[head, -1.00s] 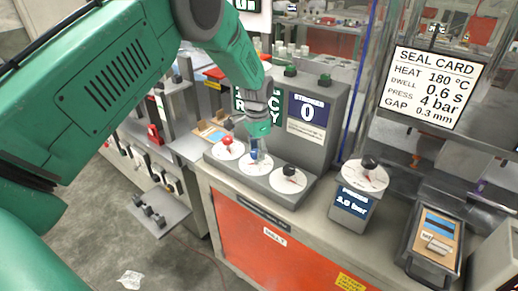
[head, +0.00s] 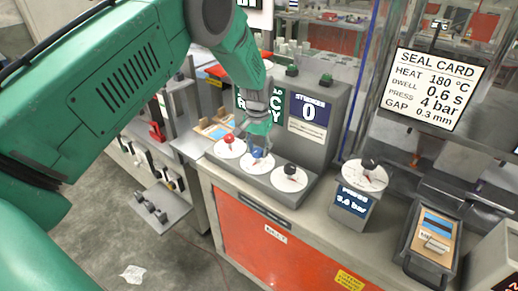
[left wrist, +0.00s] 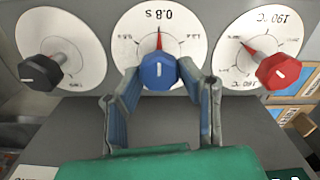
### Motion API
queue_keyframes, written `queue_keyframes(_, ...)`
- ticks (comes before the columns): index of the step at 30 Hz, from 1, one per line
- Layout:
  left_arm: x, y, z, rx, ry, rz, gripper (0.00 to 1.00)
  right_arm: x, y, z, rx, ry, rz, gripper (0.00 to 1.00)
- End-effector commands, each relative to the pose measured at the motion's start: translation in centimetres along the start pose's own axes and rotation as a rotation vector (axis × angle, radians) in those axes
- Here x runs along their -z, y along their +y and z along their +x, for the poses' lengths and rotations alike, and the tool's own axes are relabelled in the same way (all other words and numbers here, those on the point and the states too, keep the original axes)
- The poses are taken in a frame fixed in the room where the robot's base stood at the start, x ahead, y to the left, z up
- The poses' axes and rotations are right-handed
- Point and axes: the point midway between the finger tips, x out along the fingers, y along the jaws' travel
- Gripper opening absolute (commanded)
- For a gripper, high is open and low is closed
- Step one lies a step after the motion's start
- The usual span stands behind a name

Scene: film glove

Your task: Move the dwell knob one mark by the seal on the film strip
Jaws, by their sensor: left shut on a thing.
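The blue dwell knob (head: 257,152) sits on the middle white dial of the sealer's sloped panel. In the left wrist view the blue knob (left wrist: 159,71) stands between the fingers of my left gripper (left wrist: 160,92), which is shut on it. The dial's red pointer (left wrist: 159,42) is at the 0.8 s label. A tray at the right (head: 405,248) holds a brown card with a blue band and a pale piece; I cannot tell whether a seal shows. The seal card (head: 432,90) reads dwell 0.6 S. My right gripper is out of view.
A red knob (head: 229,139) and a black knob (head: 290,170) flank the blue one closely. A black press knob (head: 369,165) stands on a separate box showing bar. The strokes display (head: 312,112) reads 0. Another piece with blue (head: 218,128) lies left of the panel.

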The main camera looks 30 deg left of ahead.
Motion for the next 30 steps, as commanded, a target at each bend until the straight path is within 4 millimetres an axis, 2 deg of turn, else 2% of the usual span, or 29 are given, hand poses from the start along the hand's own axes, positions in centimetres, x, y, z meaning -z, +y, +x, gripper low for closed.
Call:
queue_keyframes(1, -0.7, -0.1, 0.6, 0.001, -0.022, -0.007, 0.04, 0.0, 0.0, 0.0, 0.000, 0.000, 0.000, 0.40)
queue_keyframes(14, -0.7, 0.0, 0.7, 0.000, -0.023, -0.016, 0.04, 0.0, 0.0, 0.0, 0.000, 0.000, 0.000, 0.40)
queue_keyframes(15, -0.7, 0.0, 0.7, 0.000, -0.023, -0.016, 0.36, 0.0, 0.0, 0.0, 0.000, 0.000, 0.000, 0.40)
queue_keyframes(16, -0.7, 0.0, 0.7, 0.000, -0.023, -0.016, 0.46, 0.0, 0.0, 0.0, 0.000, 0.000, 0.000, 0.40)
queue_keyframes(17, -0.7, 0.0, 0.6, 0.000, -0.022, -0.016, 0.53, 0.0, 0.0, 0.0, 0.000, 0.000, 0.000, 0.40)
queue_keyframes(26, -0.3, 0.0, 0.2, -0.001, -0.010, -0.015, 0.53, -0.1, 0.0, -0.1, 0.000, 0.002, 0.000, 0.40)
queue_keyframes(30, -0.1, 0.0, -1.0, -0.001, -0.006, -0.015, 0.53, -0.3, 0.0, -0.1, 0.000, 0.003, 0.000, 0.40)
